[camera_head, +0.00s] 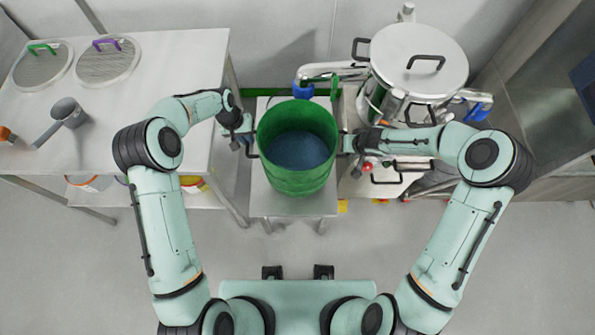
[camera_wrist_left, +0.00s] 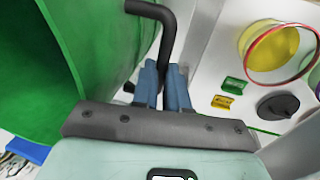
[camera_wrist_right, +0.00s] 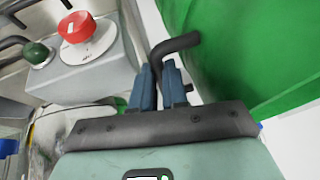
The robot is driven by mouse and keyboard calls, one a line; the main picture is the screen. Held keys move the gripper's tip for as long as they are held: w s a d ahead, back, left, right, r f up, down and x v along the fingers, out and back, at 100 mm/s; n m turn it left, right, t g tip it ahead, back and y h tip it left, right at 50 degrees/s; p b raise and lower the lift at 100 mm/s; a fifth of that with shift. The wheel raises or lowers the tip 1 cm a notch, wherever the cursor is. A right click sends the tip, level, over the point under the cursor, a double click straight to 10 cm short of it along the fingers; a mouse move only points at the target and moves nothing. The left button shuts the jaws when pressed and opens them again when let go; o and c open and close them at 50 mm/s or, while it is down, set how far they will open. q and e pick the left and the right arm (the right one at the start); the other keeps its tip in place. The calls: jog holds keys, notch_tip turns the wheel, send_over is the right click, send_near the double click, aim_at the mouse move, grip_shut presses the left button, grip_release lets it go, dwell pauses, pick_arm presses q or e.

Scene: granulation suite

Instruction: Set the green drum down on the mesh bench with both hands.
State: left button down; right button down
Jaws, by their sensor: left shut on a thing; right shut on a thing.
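The green drum (camera_head: 292,178) is upright and open-topped, with dark blue material inside. It is over the grey bench (camera_head: 262,205) in the middle of the head view; from above I cannot tell whether its base touches the bench. My left gripper (camera_head: 247,137) is at the drum's left side. In the left wrist view its fingers (camera_wrist_left: 163,88) are shut on a black handle (camera_wrist_left: 160,22) of the drum. My right gripper (camera_head: 348,143) is at the drum's right side. In the right wrist view its fingers (camera_wrist_right: 158,85) are shut on the other black handle (camera_wrist_right: 178,43).
A white table (camera_head: 190,60) with two mesh discs (camera_head: 107,62) and a grey scoop (camera_head: 68,112) stands at left. A steel vessel (camera_head: 418,60) with a lidded top stands close at right. A panel with a red button (camera_wrist_right: 76,27) is near my right gripper. The floor in front is clear.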

pick_arm(q)
jog(key=shift+w+r, duration=0.15)
jog(key=shift+r, duration=0.2)
pick_arm(e)
jog(key=shift+w+r, duration=0.15)
jog(key=shift+r, duration=0.15)
